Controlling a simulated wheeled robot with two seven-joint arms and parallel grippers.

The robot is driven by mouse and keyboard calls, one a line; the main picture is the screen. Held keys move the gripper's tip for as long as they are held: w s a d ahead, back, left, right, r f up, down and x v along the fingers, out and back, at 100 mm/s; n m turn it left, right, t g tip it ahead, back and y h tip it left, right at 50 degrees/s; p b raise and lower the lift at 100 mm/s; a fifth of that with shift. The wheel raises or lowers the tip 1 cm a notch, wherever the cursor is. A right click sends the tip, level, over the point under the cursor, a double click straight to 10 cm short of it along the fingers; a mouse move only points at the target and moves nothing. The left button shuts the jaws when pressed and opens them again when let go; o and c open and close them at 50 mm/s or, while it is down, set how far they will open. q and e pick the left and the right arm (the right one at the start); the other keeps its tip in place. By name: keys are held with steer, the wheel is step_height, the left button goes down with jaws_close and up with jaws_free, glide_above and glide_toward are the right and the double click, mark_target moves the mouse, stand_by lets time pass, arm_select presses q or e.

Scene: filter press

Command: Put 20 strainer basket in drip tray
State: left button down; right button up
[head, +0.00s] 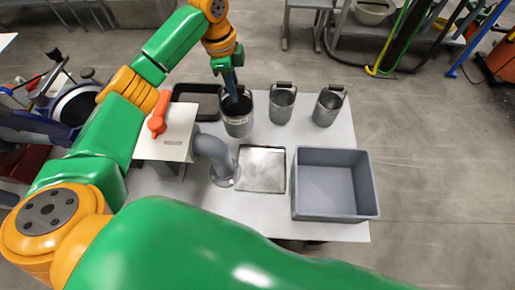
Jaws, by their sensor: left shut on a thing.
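My left gripper (231,90) reaches down at the back of the white table and is shut on a dark grey strainer basket (238,124), the leftmost of three. A small pale label shows on its front, too small to read. The gripper's fingertips are partly hidden at the basket's top. I cannot tell whether the basket touches the table. A flat, shallow metal tray (262,169), which looks like the drip tray, lies empty in the table's middle, nearer to me than the held basket. My right gripper is not in view.
Two more strainer baskets, a middle one (282,105) and a right one (328,108), stand at the back. An empty grey bin (336,186) is right of the tray. A black frame-like tray (187,88) lies behind.

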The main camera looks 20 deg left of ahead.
arm_select(q)
steer(key=s+d+f+p, duration=0.2)
steer(key=s+d+f, duration=0.4)
steer(key=d+f, duration=0.3)
step_height(320, 180, down, 3)
steer(key=shift+d+r, duration=0.1)
steer(key=shift+d, duration=0.25)
steer(key=c, duration=0.8)
jaws_free()
steer(key=shift+s, duration=0.1)
steer(key=shift+o, duration=0.2)
